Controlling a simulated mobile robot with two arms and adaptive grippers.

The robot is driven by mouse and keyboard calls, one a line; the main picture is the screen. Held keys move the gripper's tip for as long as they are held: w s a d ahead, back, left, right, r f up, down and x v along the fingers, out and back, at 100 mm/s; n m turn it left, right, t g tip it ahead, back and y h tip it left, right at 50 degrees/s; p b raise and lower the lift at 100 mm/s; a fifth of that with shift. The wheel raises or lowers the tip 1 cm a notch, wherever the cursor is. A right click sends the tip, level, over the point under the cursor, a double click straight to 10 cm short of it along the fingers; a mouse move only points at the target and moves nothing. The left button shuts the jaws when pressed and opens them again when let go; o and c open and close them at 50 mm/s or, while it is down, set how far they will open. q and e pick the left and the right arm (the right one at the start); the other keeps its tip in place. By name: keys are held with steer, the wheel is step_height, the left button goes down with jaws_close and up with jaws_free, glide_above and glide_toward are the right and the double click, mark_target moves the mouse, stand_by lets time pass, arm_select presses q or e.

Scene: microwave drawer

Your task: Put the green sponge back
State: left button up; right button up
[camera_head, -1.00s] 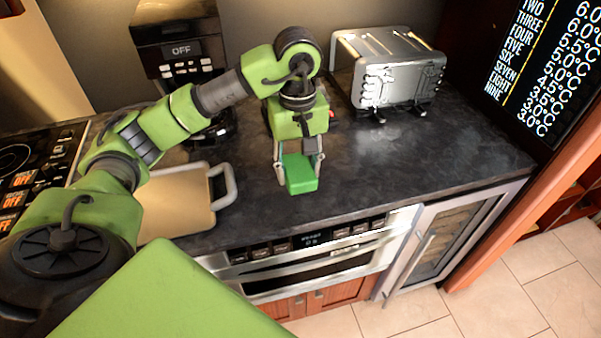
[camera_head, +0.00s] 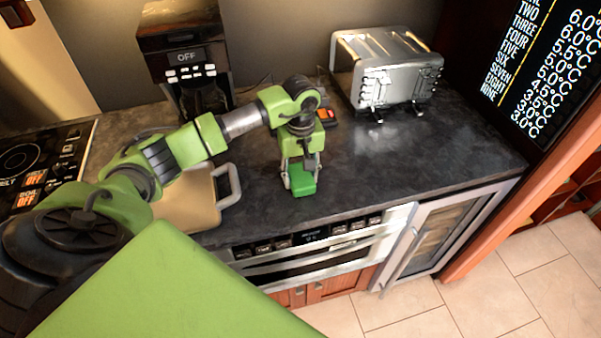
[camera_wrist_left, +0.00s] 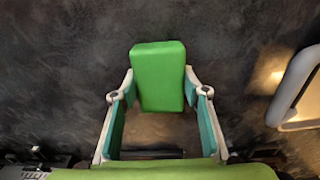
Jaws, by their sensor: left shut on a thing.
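The green sponge (camera_head: 304,180) is between the fingers of my left gripper (camera_head: 302,172) in the camera_head view, over the dark counter (camera_head: 400,155) near its front edge. In the left wrist view the sponge (camera_wrist_left: 158,77) is a plain green block, its near end between the two teal-padded fingers of the gripper (camera_wrist_left: 160,97). The gripper points down and is shut on the sponge. I cannot tell whether the sponge touches the counter. My right gripper is not in view.
A silver toaster (camera_head: 390,75) stands at the back right and a black coffee machine (camera_head: 183,50) at the back left. A tan cutting board (camera_head: 185,205) with a grey handle lies left of the gripper. The counter right of the gripper is clear.

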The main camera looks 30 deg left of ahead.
mark_target(301, 175)
arm_select(q)
steer(key=shift+f, duration=0.1)
steer(key=o, duration=1.6)
steer(key=shift+r, duration=0.3)
steer(key=shift+r+b, duration=2.1)
steer(key=shift+r, duration=3.75)
